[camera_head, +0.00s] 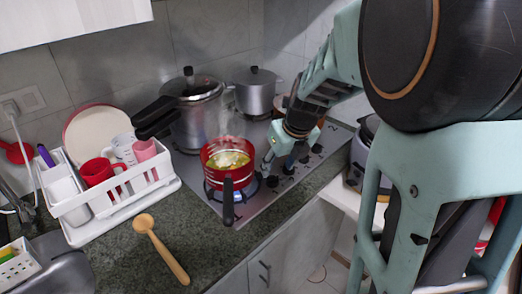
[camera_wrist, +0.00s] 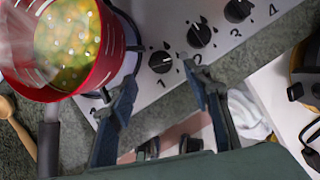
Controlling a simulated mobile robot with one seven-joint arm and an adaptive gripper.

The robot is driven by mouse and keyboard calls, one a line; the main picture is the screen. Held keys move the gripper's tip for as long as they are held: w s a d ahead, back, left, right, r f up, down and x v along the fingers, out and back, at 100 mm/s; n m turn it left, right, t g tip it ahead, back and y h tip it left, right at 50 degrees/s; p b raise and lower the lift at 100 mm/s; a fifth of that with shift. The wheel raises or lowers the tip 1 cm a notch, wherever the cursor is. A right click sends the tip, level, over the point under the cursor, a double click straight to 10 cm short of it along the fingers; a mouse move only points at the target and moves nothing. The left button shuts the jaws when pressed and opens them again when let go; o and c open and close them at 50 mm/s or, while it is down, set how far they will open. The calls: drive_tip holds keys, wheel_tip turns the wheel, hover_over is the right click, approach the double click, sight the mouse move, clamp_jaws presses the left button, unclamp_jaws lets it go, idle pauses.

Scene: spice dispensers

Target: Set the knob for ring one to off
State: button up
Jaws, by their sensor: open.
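The ring one knob (camera_wrist: 160,61) is a black dial with a pale mark, beside a printed 1 in the wrist view. In the head view it (camera_head: 271,181) is on the hob's front edge. My gripper (camera_wrist: 162,77) is open, its two fingertips on either side of the knob's near edge, with nothing held; I cannot tell whether they touch it. My gripper also shows in the head view (camera_head: 267,167), pointing down over the knob. A red pot (camera_head: 216,147) with bubbling yellow-green food stands on the front ring, with a blue flame (camera_head: 239,197) under it.
Knobs two (camera_wrist: 199,36) and three (camera_wrist: 238,10) are close by in a row. The red pot's dark handle (camera_head: 228,204) points toward the front edge. A pressure cooker (camera_head: 200,120) and a grey pot (camera_head: 256,91) stand behind. A white dish rack (camera_head: 80,232) is left.

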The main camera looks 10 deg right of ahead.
sight(273, 177)
drive_tip(key=b+x, duration=0.1)
drive_tip(key=x, duration=0.5)
drive_tip(key=shift+w+f, duration=0.15)
drive_tip(key=shift+f, duration=0.2)
drive_tip(key=c, duration=1.2)
drive_tip(key=shift+o, duration=0.2)
